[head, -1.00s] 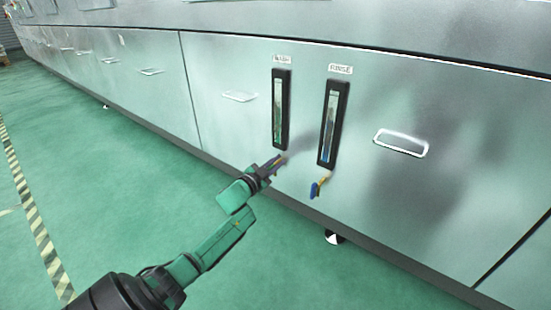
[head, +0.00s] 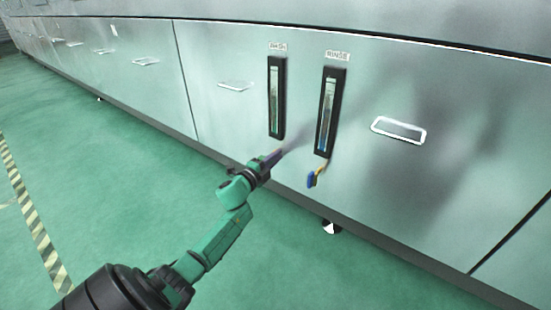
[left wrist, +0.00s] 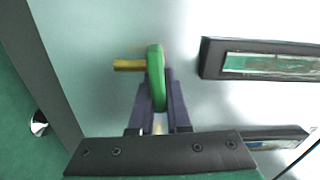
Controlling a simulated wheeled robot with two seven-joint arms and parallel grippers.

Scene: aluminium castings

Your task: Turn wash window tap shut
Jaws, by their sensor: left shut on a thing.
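The wash window (head: 276,98) is a narrow black-framed sight glass under the WASH label on the machine's front panel. It also shows in the left wrist view (left wrist: 270,64). Its tap has a green handle (left wrist: 156,76) and a brass stem (left wrist: 128,65), seen in the left wrist view. My left gripper (head: 276,157) is at the tap below the wash window. In the left wrist view its purple fingers (left wrist: 158,92) are shut on the green handle, one on each side. In the head view the gripper hides the tap. My right gripper is not in view.
The rinse window (head: 330,112) stands to the right, with a blue-handled tap (head: 313,178) below it. A recessed handle (head: 398,130) is further right and another (head: 236,86) is to the left. The green floor (head: 110,170) is clear.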

